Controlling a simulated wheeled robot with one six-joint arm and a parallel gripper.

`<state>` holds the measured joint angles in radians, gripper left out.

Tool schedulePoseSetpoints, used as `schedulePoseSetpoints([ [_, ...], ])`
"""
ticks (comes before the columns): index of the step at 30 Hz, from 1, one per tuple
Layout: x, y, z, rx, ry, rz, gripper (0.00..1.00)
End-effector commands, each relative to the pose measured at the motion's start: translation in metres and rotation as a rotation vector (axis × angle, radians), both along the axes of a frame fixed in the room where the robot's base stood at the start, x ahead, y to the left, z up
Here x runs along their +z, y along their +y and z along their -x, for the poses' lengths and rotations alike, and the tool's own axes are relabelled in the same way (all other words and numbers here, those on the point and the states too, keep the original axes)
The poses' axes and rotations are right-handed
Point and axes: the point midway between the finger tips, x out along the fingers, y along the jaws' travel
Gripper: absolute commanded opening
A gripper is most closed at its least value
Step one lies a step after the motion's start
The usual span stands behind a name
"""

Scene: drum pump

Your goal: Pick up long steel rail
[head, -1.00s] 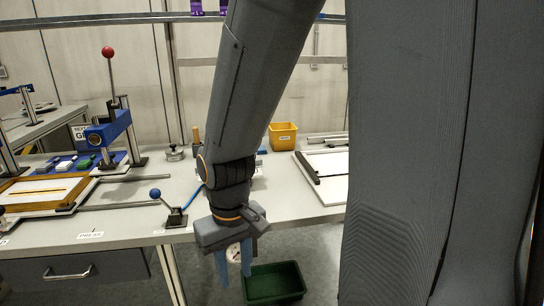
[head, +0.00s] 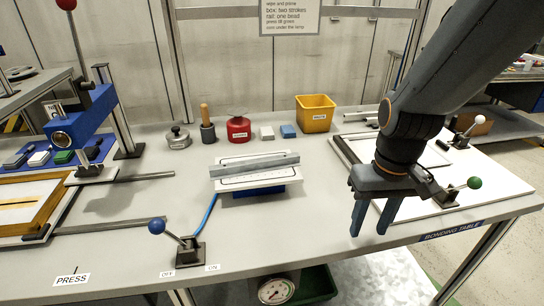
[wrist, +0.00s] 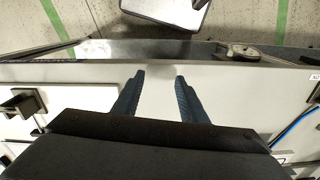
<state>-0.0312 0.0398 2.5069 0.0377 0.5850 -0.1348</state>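A long grey steel rail (head: 255,164) lies across the white fixture (head: 285,179), which has a blue base, in the middle of the bench. Short grey bars (head: 361,116) lie at the back, right of the yellow bin; I cannot tell exactly what they are. My gripper (head: 372,222) is open and empty, pointing down at the right front of the bench, apart from the rail and to its right. In the wrist view my gripper's two blue fingers (wrist: 158,88) stand apart with nothing between them. The rail on the fixture does not show there.
A blue-knobbed lever (head: 188,245) stands at the front. A blue press (head: 80,125) is on the left. The yellow bin (head: 316,113) and red weight (head: 238,129) stand at the back. A green-knobbed lever (head: 452,190) is close to my gripper's right.

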Motion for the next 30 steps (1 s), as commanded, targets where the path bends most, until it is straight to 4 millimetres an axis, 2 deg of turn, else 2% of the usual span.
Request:
schedulePoseSetpoints([
  [5,0.027,0.033,-0.049,0.336,0.002,-0.057,0.39],
  [8,0.044,0.059,-0.079,0.575,-0.009,-0.105,0.39],
  [15,0.082,0.137,-0.139,1.166,-0.085,-0.235,0.39],
  [18,0.096,0.168,-0.156,1.381,-0.135,-0.283,0.39],
  [22,0.109,0.2,-0.171,1.588,-0.195,-0.328,0.39],
  [26,0.116,0.217,-0.178,1.703,-0.234,-0.353,0.39],
  [30,0.111,0.225,-0.178,1.744,-0.245,-0.362,0.39],
])
